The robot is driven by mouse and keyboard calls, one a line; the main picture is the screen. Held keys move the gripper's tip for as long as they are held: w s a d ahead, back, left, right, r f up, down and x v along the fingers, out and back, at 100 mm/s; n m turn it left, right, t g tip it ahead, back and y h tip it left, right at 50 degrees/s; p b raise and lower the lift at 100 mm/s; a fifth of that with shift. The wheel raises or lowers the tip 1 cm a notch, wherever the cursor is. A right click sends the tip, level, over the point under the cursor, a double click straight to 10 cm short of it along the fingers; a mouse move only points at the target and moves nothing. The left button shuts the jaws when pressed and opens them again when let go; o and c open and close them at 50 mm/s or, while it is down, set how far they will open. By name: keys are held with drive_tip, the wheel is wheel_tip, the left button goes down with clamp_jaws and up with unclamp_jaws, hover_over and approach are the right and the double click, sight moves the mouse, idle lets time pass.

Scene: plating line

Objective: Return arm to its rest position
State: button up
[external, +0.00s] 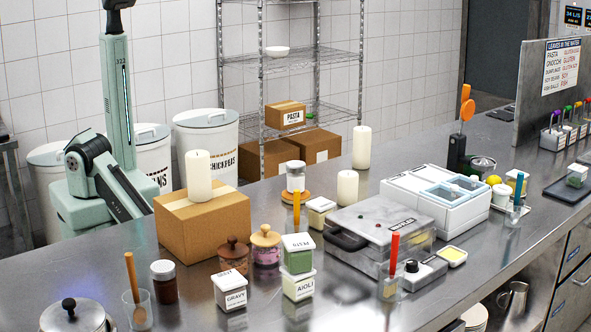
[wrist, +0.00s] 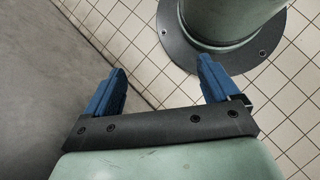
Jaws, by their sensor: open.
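My arm (external: 105,175) is folded low beside its own green column, behind the steel counter at the left of the external view. Its end is hidden there behind the cardboard box. In the wrist view my gripper (wrist: 160,84) has its two blue fingers wide apart. Nothing is between them. Below the fingers are a tiled floor and the round foot of my column; a grey surface fills the left side of that view.
The steel counter (external: 190,262) is crowded. A cardboard box (external: 205,225) with a white candle (external: 198,176) on it stands at the edge near my arm. Bins, including the chickpeas bin (external: 208,145), stand behind. A wire shelf (external: 315,57) is at the back wall.

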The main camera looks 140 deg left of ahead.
drive_tip(key=s+d+m+g+y, duration=0.3)
drive_tip(key=d+m+y, duration=0.3)
drive_tip(key=d+m, duration=0.2)
drive_tip(key=shift+s+r+m+y, duration=0.15)
drive_tip(key=shift+m+y, duration=0.15)
drive_tip(key=shift+m, duration=0.6)
drive_tip(key=shift+d, duration=0.1)
